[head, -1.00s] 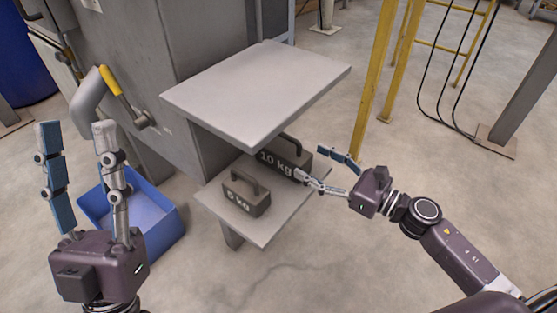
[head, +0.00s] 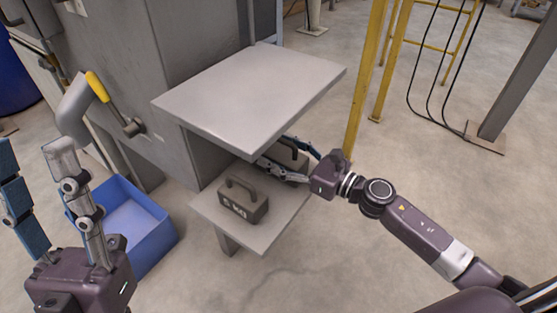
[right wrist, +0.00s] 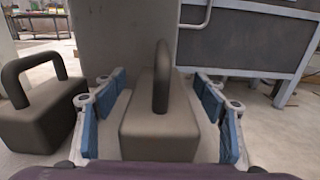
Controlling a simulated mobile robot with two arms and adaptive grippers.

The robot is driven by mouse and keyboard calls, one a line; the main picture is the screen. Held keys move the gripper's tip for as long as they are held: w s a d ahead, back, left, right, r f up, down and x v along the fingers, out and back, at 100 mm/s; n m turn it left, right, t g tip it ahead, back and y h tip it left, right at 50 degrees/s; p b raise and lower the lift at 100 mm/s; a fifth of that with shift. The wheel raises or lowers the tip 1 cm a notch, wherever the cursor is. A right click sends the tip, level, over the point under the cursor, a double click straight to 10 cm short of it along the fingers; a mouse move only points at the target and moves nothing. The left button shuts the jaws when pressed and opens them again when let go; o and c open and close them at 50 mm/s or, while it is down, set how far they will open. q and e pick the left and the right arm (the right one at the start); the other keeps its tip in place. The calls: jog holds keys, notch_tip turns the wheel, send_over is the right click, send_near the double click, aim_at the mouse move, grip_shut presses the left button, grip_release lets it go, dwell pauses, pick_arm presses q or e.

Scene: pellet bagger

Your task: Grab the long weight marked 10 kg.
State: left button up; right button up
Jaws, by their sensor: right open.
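The long dark grey weight (head: 291,157) lies on the lower shelf under the grey top plate, partly hidden by my right gripper and the plate. Its 10 kg marking is covered now. My right gripper (head: 276,151) is open around it, one finger on each side. In the right wrist view the weight (right wrist: 160,128) stands between the open fingers, its handle upright, with gaps to both fingers. A smaller weight (head: 243,203) with a handle sits nearer on the shelf; it is also at the left of the right wrist view (right wrist: 38,112). My left gripper (head: 32,150) is open and empty.
The top plate (head: 250,95) overhangs the lower shelf (head: 270,233) closely. A blue bin (head: 150,240) stands on the floor to the left, near my left gripper. A yellow post (head: 365,80) rises behind my right gripper.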

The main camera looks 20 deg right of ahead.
jog(key=shift+c, duration=0.2)
grip_shut()
jog(key=shift+w+r, duration=0.15)
jog(key=shift+r, duration=0.05)
dwell(0.4)
